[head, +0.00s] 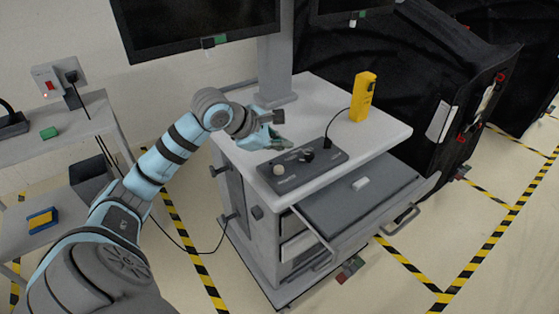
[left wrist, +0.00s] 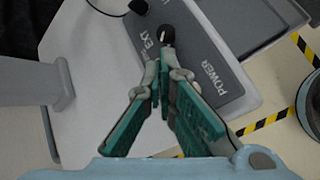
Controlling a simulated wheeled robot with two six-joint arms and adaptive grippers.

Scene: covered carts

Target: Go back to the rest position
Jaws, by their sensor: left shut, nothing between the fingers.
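My left gripper (head: 279,143) is above the white cart top, close to the back left edge of the grey control panel (head: 325,168). Its fingers are shut with nothing between them. In the left wrist view the fingertips (left wrist: 164,66) overlap the panel (left wrist: 205,62), just below a dark knob (left wrist: 168,37); I cannot tell whether they touch it. The panel carries the words POWER and EXT there. My right gripper is not in view.
The cart (head: 378,133) bears a yellow device (head: 363,97) and a monitor post (head: 275,65). An open drawer (head: 385,190) juts out at its front. A side table (head: 75,122) stands left. Black-covered carts (head: 400,70) stand behind.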

